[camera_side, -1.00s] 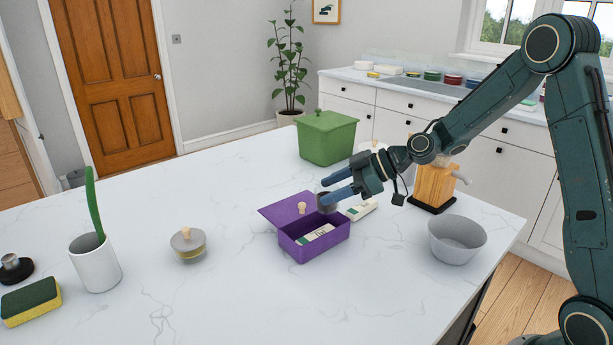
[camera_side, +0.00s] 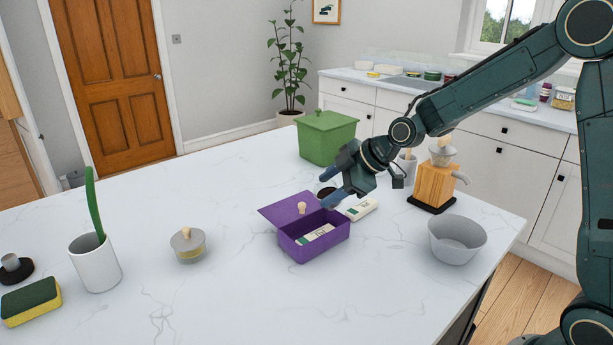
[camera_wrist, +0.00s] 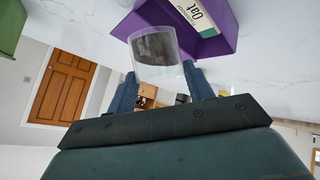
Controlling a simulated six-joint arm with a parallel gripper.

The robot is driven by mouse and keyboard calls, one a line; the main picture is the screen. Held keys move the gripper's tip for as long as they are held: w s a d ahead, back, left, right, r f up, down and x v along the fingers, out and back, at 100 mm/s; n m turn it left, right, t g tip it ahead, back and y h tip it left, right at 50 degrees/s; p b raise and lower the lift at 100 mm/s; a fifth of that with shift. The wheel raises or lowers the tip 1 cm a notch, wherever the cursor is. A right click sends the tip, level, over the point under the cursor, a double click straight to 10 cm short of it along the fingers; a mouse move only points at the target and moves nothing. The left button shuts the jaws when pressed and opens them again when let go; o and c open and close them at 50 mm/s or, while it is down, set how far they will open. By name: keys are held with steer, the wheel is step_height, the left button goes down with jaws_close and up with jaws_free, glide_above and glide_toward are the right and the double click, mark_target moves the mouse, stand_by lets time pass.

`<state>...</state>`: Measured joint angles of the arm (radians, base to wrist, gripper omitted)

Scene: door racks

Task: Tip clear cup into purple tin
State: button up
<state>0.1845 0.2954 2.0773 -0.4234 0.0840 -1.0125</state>
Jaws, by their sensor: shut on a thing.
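The purple tin (camera_side: 318,248) stands on the counter, open at the top, with a white and green packet (camera_side: 316,235) inside. It also shows at the top of the wrist view (camera_wrist: 222,45), where the packet reads "Oat". My gripper (camera_side: 329,188) is shut on the clear cup (camera_wrist: 160,72), which shows between the blue fingers in the wrist view with dark contents. In the side view the cup (camera_side: 326,192) is mostly hidden by a finger, just behind and above the tin's far right edge. I cannot tell exactly how far it is tilted.
A purple lid-like panel with a pale knob (camera_side: 301,207) is at the tin's back left. A white packet (camera_side: 362,208) lies close behind right. The front counter is clear.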

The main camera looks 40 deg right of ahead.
steer(key=shift+a+f+n+h, duration=0.1)
steer(key=shift+a+n+h, duration=0.2)
steer(key=shift+h, duration=0.5)
steer(key=shift+a+n+h, duration=0.2)
steer(key=shift+n+h, duration=0.2)
steer(key=shift+h, duration=0.4)
steer(key=shift+a+f+n+h, duration=0.25)
steer(key=shift+n+h, duration=0.05)
steer(key=shift+h, duration=0.35)
steer(key=shift+a+f+n+h, duration=0.2)
steer(key=shift+a+n+h, duration=0.1)
steer(key=shift+h, duration=0.35)
steer(key=shift+a+f+n+h, duration=0.25)
steer(key=shift+f+n+h, duration=0.1)
steer(key=shift+h, duration=0.4)
steer(key=shift+a+f+n+h, duration=0.25)
steer(key=shift+f+n+h, duration=0.1)
steer(key=shift+h, duration=0.4)
steer(key=h, duration=0.1)
steer(key=a+n+h, duration=0.1)
steer(key=f+n+t+h, duration=0.1)
steer(key=h, duration=0.1)
steer(key=shift+a, duration=0.25)
steer(key=shift+a+f+n+t+h, duration=0.15)
steer(key=shift+a+n+t+h, duration=0.25)
steer(key=shift+h, duration=0.35)
steer(key=shift+a+f+n+t+h, duration=0.1)
steer(key=shift+f+n+t+h, duration=0.1)
steer(key=shift+n+h, duration=0.45)
steer(key=shift+r, duration=0.15)
